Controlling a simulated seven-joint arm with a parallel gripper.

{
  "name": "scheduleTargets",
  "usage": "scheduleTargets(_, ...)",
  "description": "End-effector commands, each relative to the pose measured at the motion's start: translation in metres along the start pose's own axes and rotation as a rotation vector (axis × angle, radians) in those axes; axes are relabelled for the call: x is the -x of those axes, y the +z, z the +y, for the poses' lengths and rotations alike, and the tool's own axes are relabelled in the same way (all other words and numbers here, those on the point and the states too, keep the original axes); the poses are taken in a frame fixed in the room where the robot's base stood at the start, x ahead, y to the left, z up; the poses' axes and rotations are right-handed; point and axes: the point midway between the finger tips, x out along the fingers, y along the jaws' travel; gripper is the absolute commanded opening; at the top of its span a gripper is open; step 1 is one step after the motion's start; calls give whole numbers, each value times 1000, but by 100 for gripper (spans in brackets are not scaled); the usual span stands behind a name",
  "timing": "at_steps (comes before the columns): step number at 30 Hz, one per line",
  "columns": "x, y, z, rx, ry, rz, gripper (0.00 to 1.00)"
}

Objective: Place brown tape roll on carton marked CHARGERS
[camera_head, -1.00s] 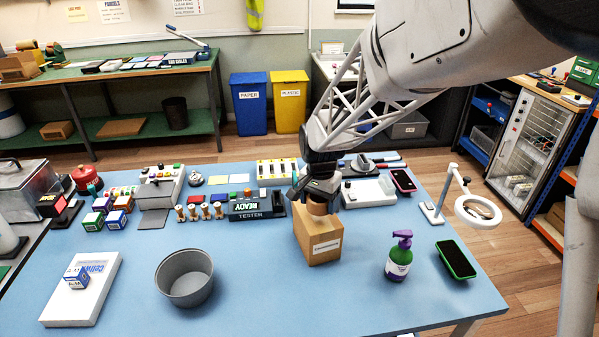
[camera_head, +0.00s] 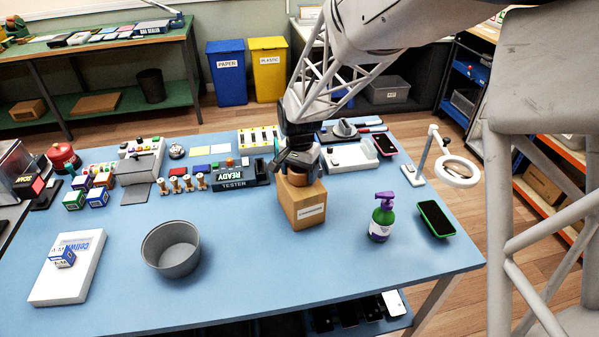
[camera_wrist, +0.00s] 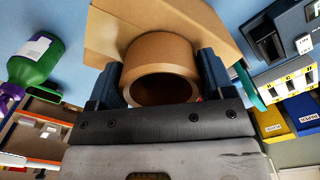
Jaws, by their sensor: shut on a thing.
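The brown tape roll (camera_wrist: 160,55) is between the two fingers of my gripper (camera_wrist: 158,85) in the wrist view, with its open hole facing the camera. In the head view my gripper (camera_head: 297,172) is over the carton (camera_head: 305,205), and the tape roll (camera_head: 297,178) shows only partly beneath the fingers. The roll is at the carton's top; whether it bears on it or hangs just above I cannot tell. The carton stands upright on the blue table with a white label too small to read. The carton also shows behind the roll in the wrist view (camera_wrist: 105,35).
A grey bowl (camera_head: 171,250) and a white box (camera_head: 67,268) are to the left. The tester (camera_head: 238,176) is close behind left. The table's front middle is clear.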

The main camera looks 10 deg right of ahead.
Motion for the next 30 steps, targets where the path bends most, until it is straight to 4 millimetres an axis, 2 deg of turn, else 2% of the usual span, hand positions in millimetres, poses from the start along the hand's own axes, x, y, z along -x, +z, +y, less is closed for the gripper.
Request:
scheduleTargets(15, -7, 0, 0, 0, 0, 1, 51)
scheduleTargets(16, -6, 0, 0, 0, -1, 1, 79)
scheduleTargets(20, -6, 0, 0, 0, -1, 1, 99)
scheduleTargets(30, -4, 0, 0, 0, -1, 1, 100)
